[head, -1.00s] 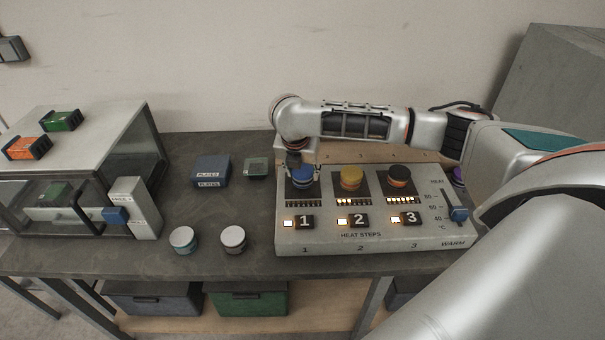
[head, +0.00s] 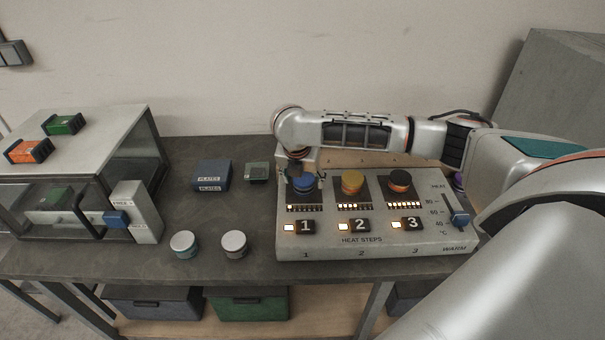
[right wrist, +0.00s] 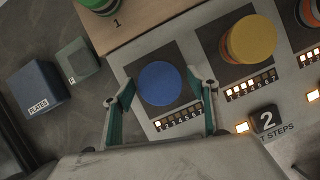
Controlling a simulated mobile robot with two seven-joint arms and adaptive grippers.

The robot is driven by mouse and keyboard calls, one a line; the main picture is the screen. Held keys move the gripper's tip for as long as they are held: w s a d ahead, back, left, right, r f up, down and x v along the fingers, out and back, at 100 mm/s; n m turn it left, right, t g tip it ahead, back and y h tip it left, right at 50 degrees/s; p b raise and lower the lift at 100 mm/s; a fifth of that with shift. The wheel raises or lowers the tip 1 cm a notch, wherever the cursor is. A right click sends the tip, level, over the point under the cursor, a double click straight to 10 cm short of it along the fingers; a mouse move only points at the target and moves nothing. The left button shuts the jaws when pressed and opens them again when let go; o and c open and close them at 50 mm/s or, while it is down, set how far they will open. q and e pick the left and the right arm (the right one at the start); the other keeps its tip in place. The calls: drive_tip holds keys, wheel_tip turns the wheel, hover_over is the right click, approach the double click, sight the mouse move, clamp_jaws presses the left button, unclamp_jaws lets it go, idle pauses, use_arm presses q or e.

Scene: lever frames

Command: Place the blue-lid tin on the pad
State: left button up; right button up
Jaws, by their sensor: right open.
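The blue-lid tin (head: 305,183) stands on the dark square pad (head: 306,200) above button 1 of the grey heat console. Its round blue lid (right wrist: 160,83) shows from above in the right wrist view, with the dark pad (right wrist: 152,112) around it. My right gripper (right wrist: 160,90) is open, with one finger on each side of the lid. A gap shows between the lid and each finger. In the head view my right gripper (head: 303,176) is over the tin and partly hides it. My left gripper is not in view.
A blue PLATES box (head: 212,175), a small grey-green box (head: 257,172) and two pale-lid jars (head: 184,244) (head: 234,244) are left of the console.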

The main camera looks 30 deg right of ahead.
drive_tip(key=v, duration=1.2)
